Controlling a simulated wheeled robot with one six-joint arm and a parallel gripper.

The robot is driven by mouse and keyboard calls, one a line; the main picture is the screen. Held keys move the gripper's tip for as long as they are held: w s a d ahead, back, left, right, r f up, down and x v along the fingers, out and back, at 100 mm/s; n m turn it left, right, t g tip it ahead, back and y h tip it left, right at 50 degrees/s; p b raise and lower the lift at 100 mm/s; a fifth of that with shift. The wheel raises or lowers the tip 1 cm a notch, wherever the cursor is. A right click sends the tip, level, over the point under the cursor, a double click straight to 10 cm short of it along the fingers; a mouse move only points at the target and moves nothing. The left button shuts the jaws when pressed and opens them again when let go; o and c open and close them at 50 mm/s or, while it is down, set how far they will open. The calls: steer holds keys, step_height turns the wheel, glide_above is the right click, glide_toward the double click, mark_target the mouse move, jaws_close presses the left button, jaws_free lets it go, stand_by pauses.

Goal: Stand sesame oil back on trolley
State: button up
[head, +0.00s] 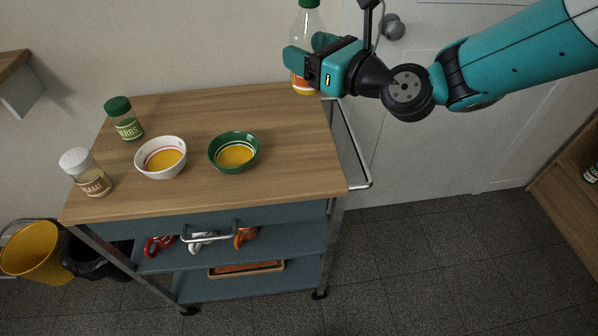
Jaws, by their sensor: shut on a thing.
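My gripper (312,68) is at the top of the head view, over the back right part of the trolley. It is shut on a clear bottle with a green cap and an orange label (304,18), which I take as the sesame oil. The bottle looks upright; its top reaches the frame's upper edge and the gripper hides its middle. I cannot tell whether its base touches the trolley top. The trolley (250,197) has a wooden top and grey-blue lower shelves.
A white bowl (148,145) and a green bowl (213,150), both with yellow contents, stand mid-top. A herbs jar (128,129) and a sesame jar (95,184) stand at left. A metal handle (364,150) is at the right side. The top's right front is clear.

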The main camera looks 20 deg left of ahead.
mark_target(316, 44)
steer(key=s+r+b, duration=0.1)
steer(key=d+r+m+t, duration=0.1)
steer(key=r, duration=0.1)
steer(key=shift+s+d+t+h+b, duration=0.1)
steer(key=shift+s+t+h+b, duration=0.2)
steer(key=shift+s+b, duration=0.1)
steer(key=shift+f, duration=0.25)
step_height(316, 44, down, 19)
steer(key=b, duration=0.4)
steer(key=shift+b, duration=0.4)
steer(key=shift+f, duration=0.15)
steer(key=o, duration=1.2)
steer(key=shift+f, duration=0.1)
